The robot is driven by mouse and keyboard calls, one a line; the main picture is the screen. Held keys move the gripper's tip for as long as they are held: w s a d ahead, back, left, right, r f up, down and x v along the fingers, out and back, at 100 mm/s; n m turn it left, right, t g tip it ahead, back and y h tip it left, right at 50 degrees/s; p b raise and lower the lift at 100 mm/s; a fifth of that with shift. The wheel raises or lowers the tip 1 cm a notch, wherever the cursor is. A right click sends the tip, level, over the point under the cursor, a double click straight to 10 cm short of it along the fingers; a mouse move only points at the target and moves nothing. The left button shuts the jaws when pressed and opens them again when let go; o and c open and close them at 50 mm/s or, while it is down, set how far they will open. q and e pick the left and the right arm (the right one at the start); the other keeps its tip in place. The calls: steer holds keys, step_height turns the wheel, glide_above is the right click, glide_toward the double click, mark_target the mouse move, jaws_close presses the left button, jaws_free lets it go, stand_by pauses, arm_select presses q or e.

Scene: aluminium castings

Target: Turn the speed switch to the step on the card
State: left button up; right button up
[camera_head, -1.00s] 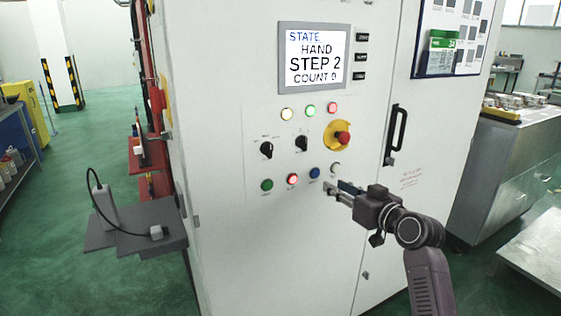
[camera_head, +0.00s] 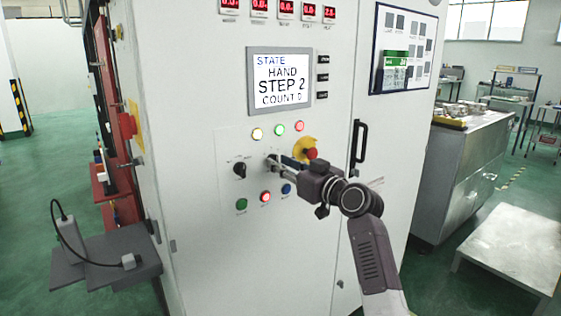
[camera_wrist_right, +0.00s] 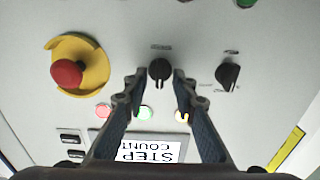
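Two black rotary switches sit on the cabinet's panel; their labels are too small to read, so I cannot tell which is the speed switch. The left switch (camera_head: 240,170) is free. The right switch (camera_wrist_right: 160,69) is between the tips of my right gripper (camera_head: 272,163), which also shows in the right wrist view (camera_wrist_right: 158,84). The gripper is open, with a finger on each side of the switch and gaps visible. The screen (camera_head: 280,80) reads HAND, STEP 2, COUNT 0. A green and white card (camera_head: 394,72) hangs on the dark-framed board; I cannot read its step. My left gripper is out of view.
A red emergency button (camera_wrist_right: 67,73) on a yellow plate is close beside the gripper. Lamps (camera_head: 279,129) are above the switches and push buttons (camera_head: 241,204) below. A black door handle (camera_head: 357,145) stands out to the right.

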steer(key=shift+w+a, duration=0.15)
steer(key=shift+w, duration=0.1)
steer(key=shift+c, duration=0.2)
jaws_close()
steer(key=shift+m, duration=0.3)
steer(key=shift+m+p, duration=2.15)
steer(key=shift+m, duration=1.95)
steer(key=shift+f, duration=0.1)
